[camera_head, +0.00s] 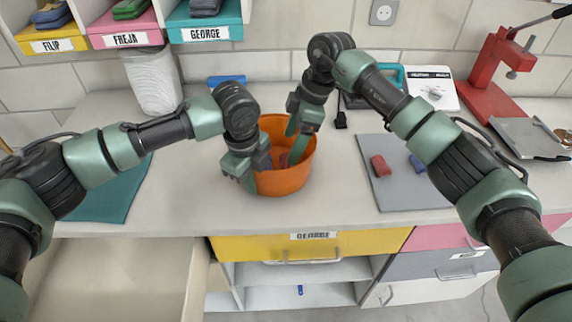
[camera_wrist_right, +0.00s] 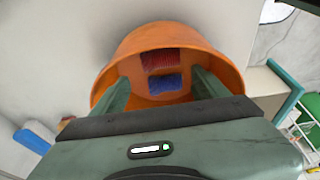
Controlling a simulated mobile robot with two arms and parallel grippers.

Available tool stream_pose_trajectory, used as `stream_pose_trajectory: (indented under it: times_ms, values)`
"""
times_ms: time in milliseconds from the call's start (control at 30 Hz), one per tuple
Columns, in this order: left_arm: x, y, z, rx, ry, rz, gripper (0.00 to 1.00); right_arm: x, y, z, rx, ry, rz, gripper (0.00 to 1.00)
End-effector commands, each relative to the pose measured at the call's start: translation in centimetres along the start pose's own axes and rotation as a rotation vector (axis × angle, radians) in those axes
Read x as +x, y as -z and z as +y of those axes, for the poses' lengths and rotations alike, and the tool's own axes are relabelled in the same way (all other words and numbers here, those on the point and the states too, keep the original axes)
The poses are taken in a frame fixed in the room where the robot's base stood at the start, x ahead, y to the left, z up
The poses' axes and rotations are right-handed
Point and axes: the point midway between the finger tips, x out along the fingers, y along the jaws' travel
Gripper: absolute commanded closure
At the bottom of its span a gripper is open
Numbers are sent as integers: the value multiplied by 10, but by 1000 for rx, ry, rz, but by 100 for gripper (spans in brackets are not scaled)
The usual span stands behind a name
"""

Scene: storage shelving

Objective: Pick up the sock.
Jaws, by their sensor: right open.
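An orange bucket (camera_head: 287,184) stands on the counter in the middle of the head view. Inside it lie a red folded sock (camera_wrist_right: 161,59) and a blue folded sock (camera_wrist_right: 165,83), side by side in the right wrist view. My right gripper (camera_head: 296,134) is open and points down into the bucket. In the wrist view its two fingers are spread either side of the socks, with nothing visibly gripped. My left gripper (camera_head: 252,172) is at the bucket's left rim, partly covering the socks in the head view; its jaw state is unclear.
A grey mat (camera_head: 408,190) at right holds a red item (camera_head: 380,166) and a blue item (camera_head: 417,163). A teal mat (camera_head: 112,195) lies at left. A white basket (camera_head: 152,80), a kitchen scale (camera_head: 431,88) and a red press (camera_head: 492,68) stand behind. An open drawer (camera_head: 110,270) is front left.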

Motion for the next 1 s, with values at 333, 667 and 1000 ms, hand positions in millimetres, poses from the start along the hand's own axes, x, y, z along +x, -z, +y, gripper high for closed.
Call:
stream_pose_trajectory:
  times_ms: [333,667,1000]
  values:
    - [1,0,1,-1,-4,-1,100,33,-4,-4,1,3,-1,25]
    - [1,-1,1,-2,-4,-1,100,56,-5,-3,0,-2,-1,25]
    - [1,-1,1,-2,-4,-1,100,56,-5,-3,0,-1,-1,76]
